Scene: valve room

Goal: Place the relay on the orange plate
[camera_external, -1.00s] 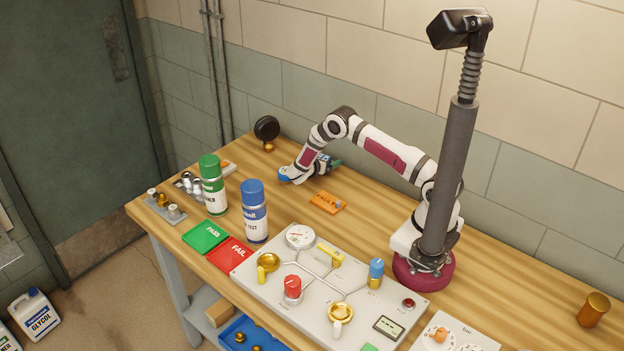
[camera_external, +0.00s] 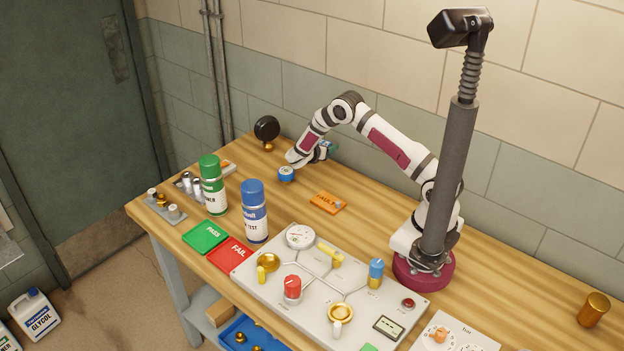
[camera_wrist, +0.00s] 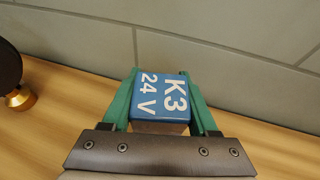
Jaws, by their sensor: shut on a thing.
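The relay (camera_wrist: 162,95) is a blue block with a pale lower part, marked "K3 24 V" in white. In the wrist view it sits between the two green fingers of my gripper (camera_wrist: 164,80), which is shut on it. In the external view my gripper (camera_external: 328,150) is near the back wall, above the far part of the bench, and the relay is mostly hidden there. The orange plate (camera_external: 328,203), with dark lettering, lies flat on the bench, nearer the camera than my gripper. Its top looks bare.
A small blue round item (camera_external: 286,175) stands below my wrist. A black round gauge (camera_external: 267,130) stands left of it. Green (camera_external: 212,187) and blue (camera_external: 255,212) spray cans stand front left. A valve panel (camera_external: 315,285) lies in front. Wood around the plate is clear.

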